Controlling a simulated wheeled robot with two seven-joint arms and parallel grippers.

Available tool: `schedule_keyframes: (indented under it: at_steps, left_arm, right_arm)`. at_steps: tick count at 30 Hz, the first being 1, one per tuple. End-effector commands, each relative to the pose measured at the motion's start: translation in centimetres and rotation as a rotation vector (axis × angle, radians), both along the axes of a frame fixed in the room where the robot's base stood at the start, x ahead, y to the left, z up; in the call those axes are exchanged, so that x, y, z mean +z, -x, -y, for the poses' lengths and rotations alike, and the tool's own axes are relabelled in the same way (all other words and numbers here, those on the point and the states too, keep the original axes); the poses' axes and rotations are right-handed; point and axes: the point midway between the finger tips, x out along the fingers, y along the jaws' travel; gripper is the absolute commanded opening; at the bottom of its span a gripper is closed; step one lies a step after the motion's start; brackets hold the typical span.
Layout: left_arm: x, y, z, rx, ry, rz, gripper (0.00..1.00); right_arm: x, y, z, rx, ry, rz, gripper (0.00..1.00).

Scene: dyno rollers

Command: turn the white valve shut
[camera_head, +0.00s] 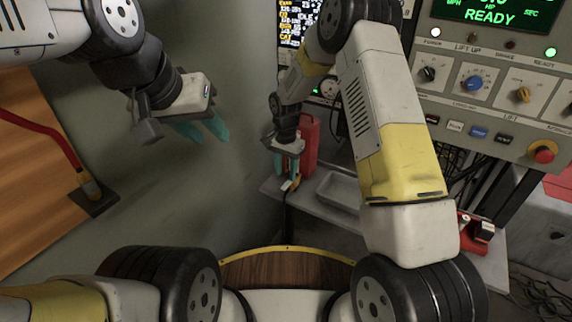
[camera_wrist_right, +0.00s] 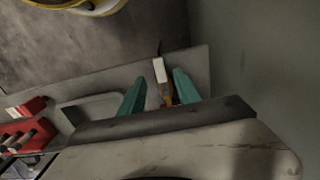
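I cannot make out a white valve for certain. A small item with a white block-shaped end (camera_wrist_right: 160,70) and an orange-brown part (camera_wrist_right: 167,97) shows between my right gripper's fingers in the right wrist view. In the head view its white end (camera_head: 287,186) shows just below that gripper. My right gripper (camera_head: 286,168) points down over the grey shelf, its teal fingers apart; they also stand apart in the wrist view (camera_wrist_right: 158,88). Whether a finger touches the item is unclear. My left gripper (camera_head: 203,130) is in the air at the left, teal fingers apart and empty.
A grey shelf (camera_head: 273,187) carries a shallow grey tray (camera_head: 340,188). A red object (camera_head: 310,145) stands close beside my right gripper. A control panel (camera_head: 500,85) with knobs and a red button is at the right. The floor below my left gripper is clear.

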Motion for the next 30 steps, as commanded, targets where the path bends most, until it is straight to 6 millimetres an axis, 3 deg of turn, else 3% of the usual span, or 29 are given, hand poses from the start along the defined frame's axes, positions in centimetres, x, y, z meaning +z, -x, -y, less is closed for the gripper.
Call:
schedule_keyframes:
  at_steps: [3, 9, 19, 25, 30]
  left_arm:
    - [0.0, 0.0, 0.0, 0.000, 0.000, 0.000, 0.36]
    - [0.0, 0.0, 0.0, 0.000, 0.000, 0.000, 0.36]
    - [0.0, 0.0, 0.0, 0.000, 0.000, 0.000, 0.36]
    - [0.0, 0.0, 0.0, 0.000, 0.000, 0.000, 0.36]
    - [0.0, 0.0, 0.0, 0.000, 0.000, 0.000, 0.36]
  right_arm:
    - [-2.1, 0.1, 0.0, 0.001, -0.001, -0.003, 0.39]
    - [-4.1, 0.0, 0.0, 0.000, -0.001, -0.001, 0.39]
    - [-4.5, 0.0, 0.0, 0.000, -0.001, 0.001, 0.39]
    - [-4.4, 0.0, 0.0, 0.001, -0.001, 0.001, 0.00]
    - [-4.4, 0.0, 0.0, 0.001, -0.001, 0.001, 0.00]
